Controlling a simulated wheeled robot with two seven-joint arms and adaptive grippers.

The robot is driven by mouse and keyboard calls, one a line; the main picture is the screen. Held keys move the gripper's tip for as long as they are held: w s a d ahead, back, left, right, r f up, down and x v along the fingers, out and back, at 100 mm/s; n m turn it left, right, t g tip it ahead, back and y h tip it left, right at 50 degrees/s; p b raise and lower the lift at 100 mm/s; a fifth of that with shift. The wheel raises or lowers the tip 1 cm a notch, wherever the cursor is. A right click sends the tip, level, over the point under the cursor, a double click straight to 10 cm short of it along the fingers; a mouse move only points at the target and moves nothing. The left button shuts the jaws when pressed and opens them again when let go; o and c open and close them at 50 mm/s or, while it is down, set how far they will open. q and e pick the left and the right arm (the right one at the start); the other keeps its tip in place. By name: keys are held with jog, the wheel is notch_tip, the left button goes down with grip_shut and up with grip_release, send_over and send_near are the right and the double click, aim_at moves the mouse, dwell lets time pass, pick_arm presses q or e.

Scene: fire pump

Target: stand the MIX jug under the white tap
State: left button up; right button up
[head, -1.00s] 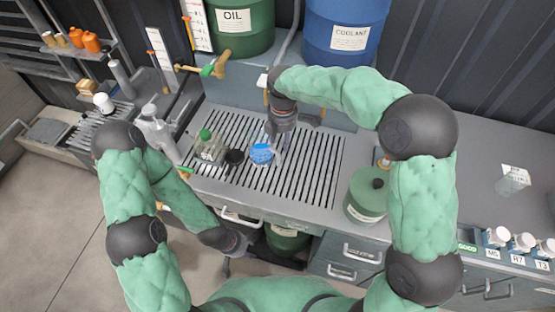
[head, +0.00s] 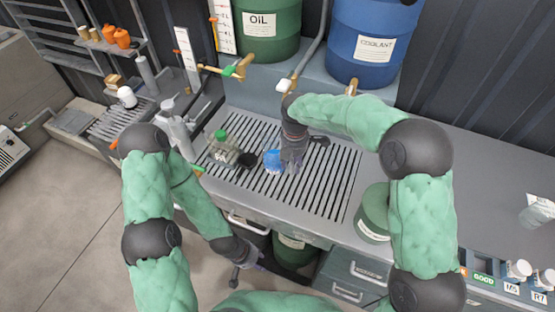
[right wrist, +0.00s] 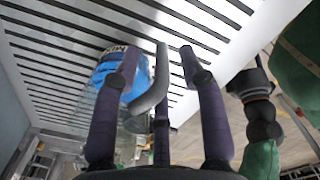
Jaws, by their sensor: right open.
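The MIX jug (head: 272,160) is a clear vessel with a blue band, standing on the slotted grate (head: 318,190). In the right wrist view the jug (right wrist: 108,75) shows its MIX label and a grey curved handle. My right gripper (head: 290,162) is right beside the jug on its handle side. In the right wrist view its fingers (right wrist: 162,58) are spread around the handle; I cannot tell whether they touch it.
A green canister (head: 374,214) stands right of the grate. OIL (head: 266,32) and COOLANT (head: 368,42) drums stand behind. The grate's right part is clear.

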aim_at(291, 169)
notch_tip(291, 169, down, 4)
jog(key=shift+s+a+f+b, duration=0.1)
jog(key=shift+s+b, duration=0.05)
jog(key=shift+b, duration=0.45)
grip_shut()
